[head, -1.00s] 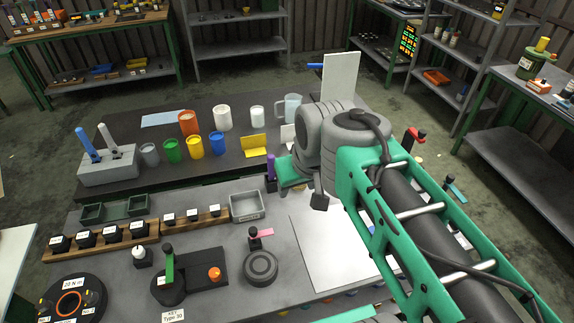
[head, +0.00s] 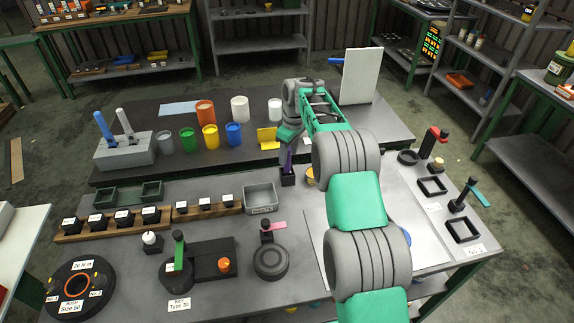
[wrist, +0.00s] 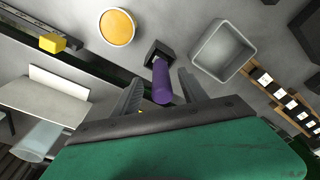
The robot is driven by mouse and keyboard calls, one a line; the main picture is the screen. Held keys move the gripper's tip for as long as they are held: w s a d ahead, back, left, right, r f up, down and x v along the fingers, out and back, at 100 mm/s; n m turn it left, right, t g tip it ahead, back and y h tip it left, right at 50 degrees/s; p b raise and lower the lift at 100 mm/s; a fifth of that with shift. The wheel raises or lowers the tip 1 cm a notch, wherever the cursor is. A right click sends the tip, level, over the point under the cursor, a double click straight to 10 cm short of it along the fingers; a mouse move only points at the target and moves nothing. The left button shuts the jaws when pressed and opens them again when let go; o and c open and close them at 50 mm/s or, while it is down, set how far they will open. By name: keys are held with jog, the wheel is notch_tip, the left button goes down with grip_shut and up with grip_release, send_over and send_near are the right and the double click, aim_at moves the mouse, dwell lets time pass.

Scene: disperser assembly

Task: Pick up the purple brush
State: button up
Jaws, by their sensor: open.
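The purple brush (head: 288,161) stands upright in a small black holder (head: 287,179) on the grey table. In the wrist view, the purple brush (wrist: 162,84) points its handle toward the camera, with its lower end in the black holder (wrist: 157,53). My gripper (wrist: 160,78) is open, with one finger on each side of the handle in the picture and visible gaps to both. In the head view, my gripper (head: 289,147) is just above and behind the brush, partly hidden by its own body. The brush's bristles cannot be seen.
A grey bin (head: 260,198) stands close to the brush holder, and an orange round dish (wrist: 117,27) lies on its other side. A yellow holder (head: 268,139) and several coloured cups stand behind. A white panel (head: 361,76) rises at the back right.

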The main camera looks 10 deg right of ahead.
aim_at(287, 166)
jog(key=f, duration=0.1)
jog(key=f+p, duration=0.1)
jog(key=f, duration=0.1)
jog(key=f+p, duration=0.1)
jog(key=f, duration=0.1)
jog(key=shift+w+a+f, duration=0.1)
jog(key=shift+w+a, duration=0.15)
jog(key=shift+a, duration=0.1)
grip_shut()
